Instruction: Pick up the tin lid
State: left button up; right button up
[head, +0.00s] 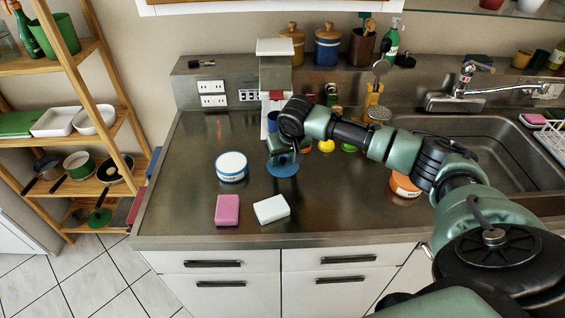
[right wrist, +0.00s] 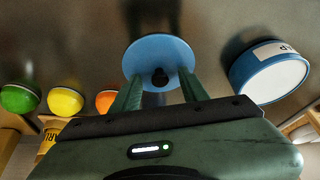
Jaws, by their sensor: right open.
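The tin lid (head: 284,171) is a flat blue disc lying on the steel worktop; in the right wrist view it shows as a blue round (right wrist: 158,48) with a small black knob. My right gripper (head: 281,157) is low over the lid, pointing down. In the right wrist view its two fingers (right wrist: 160,82) are apart, one on each side of the knob, with nothing clamped. I cannot tell whether the fingertips touch the lid. A round blue tin (head: 231,173) with a white top and a label stands just left of the lid. My left gripper is not in view.
A pink block (head: 227,210) and a white block (head: 272,209) lie near the front edge. A white and grey appliance (head: 275,85) stands behind my gripper. Yellow (head: 326,146) and green (head: 348,147) round things sit to the right. The worktop's left side is clear.

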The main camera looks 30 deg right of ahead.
grip_shut()
jog(key=shift+s, duration=0.1)
